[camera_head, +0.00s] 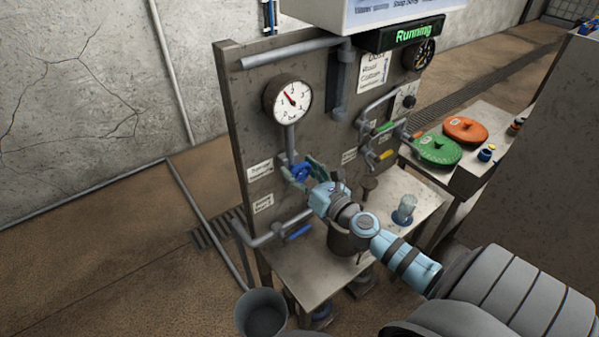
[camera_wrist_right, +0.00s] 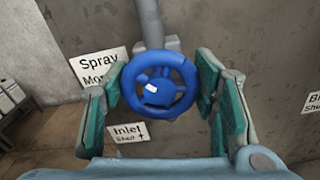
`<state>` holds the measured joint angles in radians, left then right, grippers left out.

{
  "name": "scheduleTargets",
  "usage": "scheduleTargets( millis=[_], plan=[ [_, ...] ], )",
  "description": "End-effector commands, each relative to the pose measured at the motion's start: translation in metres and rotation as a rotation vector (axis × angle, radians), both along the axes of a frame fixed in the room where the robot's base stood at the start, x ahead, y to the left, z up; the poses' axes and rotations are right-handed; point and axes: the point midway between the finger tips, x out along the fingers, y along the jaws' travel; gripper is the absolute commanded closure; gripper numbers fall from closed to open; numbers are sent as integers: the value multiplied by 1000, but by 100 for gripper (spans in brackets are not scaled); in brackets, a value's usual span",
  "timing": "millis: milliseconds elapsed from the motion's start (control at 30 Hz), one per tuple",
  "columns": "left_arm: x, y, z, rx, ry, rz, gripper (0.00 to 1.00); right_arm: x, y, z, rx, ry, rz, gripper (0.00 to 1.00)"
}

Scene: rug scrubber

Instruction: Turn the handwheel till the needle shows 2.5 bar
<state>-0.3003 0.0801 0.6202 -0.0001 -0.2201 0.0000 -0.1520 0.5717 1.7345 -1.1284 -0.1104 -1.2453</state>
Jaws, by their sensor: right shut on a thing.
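The blue handwheel (camera_head: 300,172) sits on the pipe below the gauge on the panel, partly hidden by my right gripper (camera_head: 311,171). In the right wrist view the handwheel (camera_wrist_right: 158,86) lies between the green pads of my right gripper (camera_wrist_right: 159,75), which is shut on it. The right pad is close to the rim; contact at the left pad is hard to make out. The round white gauge (camera_head: 288,100) has a red needle pointing up and left, seemingly between 1 and 2; the exact value is too small to read. My left gripper is not in view.
A metal bench (camera_head: 300,262) stands below the panel (camera_head: 240,112), with a glass jar (camera_head: 404,210) on it. Coloured-handled valves are right of the handwheel. A green disc (camera_head: 437,149) and orange disc (camera_head: 466,130) lie on a side table. A lit display (camera_head: 413,34) reads "Running".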

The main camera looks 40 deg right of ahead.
Motion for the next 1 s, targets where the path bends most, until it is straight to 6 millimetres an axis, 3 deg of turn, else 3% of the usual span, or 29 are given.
scheduleTargets(
  millis=[1000],
  plan=[
    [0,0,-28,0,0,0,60,0,-3,-3,962,-23,0,74]
  ],
)
